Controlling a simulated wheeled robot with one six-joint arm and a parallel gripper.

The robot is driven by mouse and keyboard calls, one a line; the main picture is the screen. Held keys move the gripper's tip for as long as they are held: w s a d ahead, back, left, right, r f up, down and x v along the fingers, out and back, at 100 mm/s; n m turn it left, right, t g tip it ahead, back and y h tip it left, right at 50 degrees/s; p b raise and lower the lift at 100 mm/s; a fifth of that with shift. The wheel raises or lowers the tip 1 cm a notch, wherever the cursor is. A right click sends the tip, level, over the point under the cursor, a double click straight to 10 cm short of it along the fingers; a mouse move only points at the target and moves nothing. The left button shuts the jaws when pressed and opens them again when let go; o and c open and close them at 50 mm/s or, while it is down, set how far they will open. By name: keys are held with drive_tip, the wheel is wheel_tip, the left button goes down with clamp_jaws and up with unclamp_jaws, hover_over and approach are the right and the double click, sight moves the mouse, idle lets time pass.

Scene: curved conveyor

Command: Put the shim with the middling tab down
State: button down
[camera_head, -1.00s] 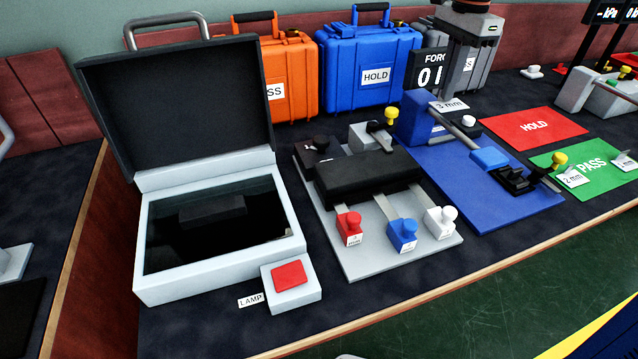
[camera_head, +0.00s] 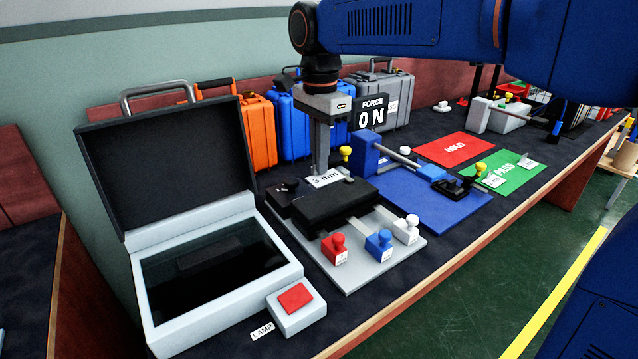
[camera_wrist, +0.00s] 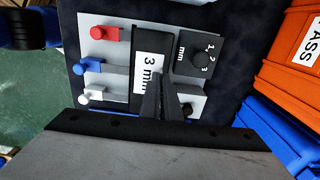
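Three shims stick out from under a black block (camera_head: 325,205) on a grey plate: one with a red tab (camera_head: 335,247), one with a blue tab (camera_head: 379,245) in the middle, one with a white tab (camera_head: 406,229). Their small labels are unreadable. The tabs also show in the wrist view: red (camera_wrist: 105,33), blue (camera_wrist: 86,66), white (camera_wrist: 90,97). My gripper (camera_head: 321,166) is above the block's far part, its fingers close together at a white "3 mm" card (camera_head: 327,178).
A blue mat (camera_head: 425,207) with a clamp, a red HOLD mat (camera_head: 455,148) and a green PASS mat (camera_head: 515,170) with cards lie right. An open lamp box (camera_head: 215,265) stands left, its red button (camera_head: 295,297) in front. Orange and blue cases stand behind.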

sight(320, 178)
drive_tip(key=shift+f, duration=2.55)
drive_tip(key=shift+f, duration=0.15)
drive_tip(key=c, duration=2)
unclamp_jaws()
wheel_tip(320, 178, up, 12)
drive_tip(key=shift+r, duration=0.15)
drive_tip(key=s+d+f+n+t, duration=0.1)
drive_tip(key=s+d, duration=0.1)
drive_tip(key=d, duration=0.3)
drive_tip(key=s+d+f+n, duration=0.2)
drive_tip(key=d, duration=0.3)
drive_tip(key=s+d+f+n+t, duration=0.1)
drive_tip(key=s+d+f+n, duration=0.1)
drive_tip(key=s+d+f, duration=0.4)
drive_tip(key=s+d+f+n+t, duration=0.1)
drive_tip(key=s+d+f+n, duration=0.2)
drive_tip(key=s+d+f, duration=0.3)
drive_tip(key=s+d+f+n+t, duration=0.1)
drive_tip(key=s+d+f+n, duration=0.2)
drive_tip(key=s+d+f, duration=0.3)
drive_tip(key=shift+s+d+f+t, duration=0.15)
drive_tip(key=shift+s+f+t, duration=0.1)
drive_tip(key=shift+f+t, duration=0.2)
